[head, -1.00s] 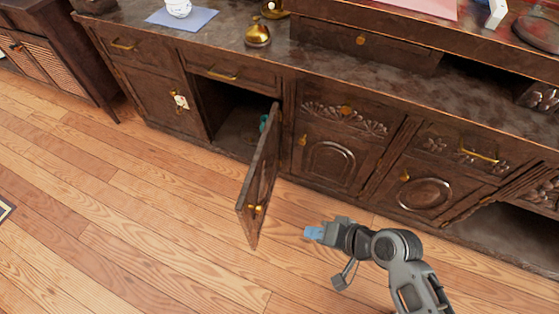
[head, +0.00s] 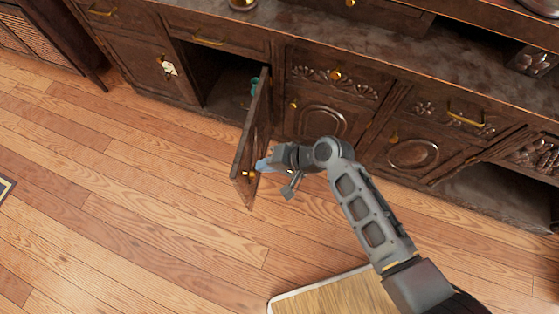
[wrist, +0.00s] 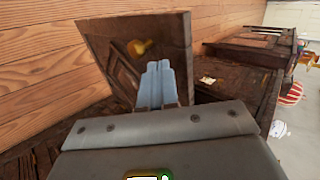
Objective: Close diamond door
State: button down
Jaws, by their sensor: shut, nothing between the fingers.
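The open cabinet door (head: 254,130) stands swung out from the dark wooden sideboard, roughly square to its front. A small brass knob (head: 249,174) sits near its outer edge; it also shows in the wrist view (wrist: 143,48). My gripper (head: 263,165) is shut and empty, on the door's right side, close to the knob and outer edge. In the wrist view my light-blue fingers (wrist: 158,85) are together in front of the door panel (wrist: 150,40). I cannot tell whether they touch it. The compartment (head: 222,85) behind the door is open, with a teal object (head: 255,86) inside.
A closed door with a light tag (head: 168,68) is left of the compartment. Closed carved doors (head: 322,118) and drawers are to the right. The wooden floor (head: 120,190) left of the door is clear. A light wooden board (head: 330,295) shows at the bottom.

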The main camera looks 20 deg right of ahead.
aim_at(240, 165)
jog(key=a, duration=0.1)
jog(key=w+a, duration=0.2)
jog(key=shift+a+f, duration=0.1)
jog(key=shift+a, duration=0.3)
